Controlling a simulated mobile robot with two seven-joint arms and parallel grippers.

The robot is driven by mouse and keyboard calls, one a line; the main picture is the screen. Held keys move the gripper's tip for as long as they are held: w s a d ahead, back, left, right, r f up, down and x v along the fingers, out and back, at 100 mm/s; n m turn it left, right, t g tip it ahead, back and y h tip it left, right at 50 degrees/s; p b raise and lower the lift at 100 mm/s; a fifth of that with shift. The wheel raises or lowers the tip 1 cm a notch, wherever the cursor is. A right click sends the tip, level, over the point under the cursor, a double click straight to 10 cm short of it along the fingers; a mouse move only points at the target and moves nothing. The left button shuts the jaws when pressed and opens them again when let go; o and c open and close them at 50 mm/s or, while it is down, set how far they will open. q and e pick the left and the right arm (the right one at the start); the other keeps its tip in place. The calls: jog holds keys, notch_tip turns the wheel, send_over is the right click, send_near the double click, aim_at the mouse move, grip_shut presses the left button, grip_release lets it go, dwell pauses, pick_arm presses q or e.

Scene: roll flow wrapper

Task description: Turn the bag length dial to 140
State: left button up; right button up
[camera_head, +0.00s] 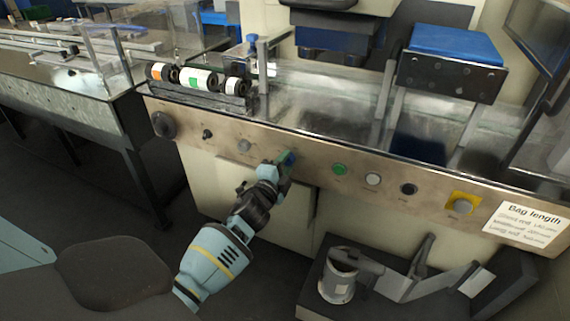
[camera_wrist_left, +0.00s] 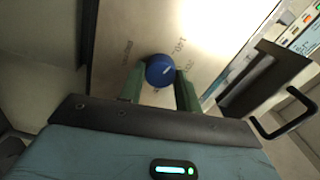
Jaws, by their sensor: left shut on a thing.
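The blue bag length dial (camera_head: 290,158) sits on the front panel (camera_head: 318,153) of the machine. My right gripper is in neither view.
A green button (camera_head: 339,169), a white button (camera_head: 373,179), a black knob (camera_head: 408,188) and a yellow-backed switch (camera_head: 462,204) line the panel to the right. A Bag length label (camera_head: 530,222) is at far right. Several rolls (camera_head: 197,79) lie on top left.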

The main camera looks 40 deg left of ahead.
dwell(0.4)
pick_arm(q)
jog(key=o, duration=1)
jog(key=shift+c, duration=0.2)
jog(key=v, duration=0.7)
jog(key=shift+s+d+p, duration=0.15)
jog(key=shift+s+p, duration=0.25)
jog(key=shift+p, duration=0.05)
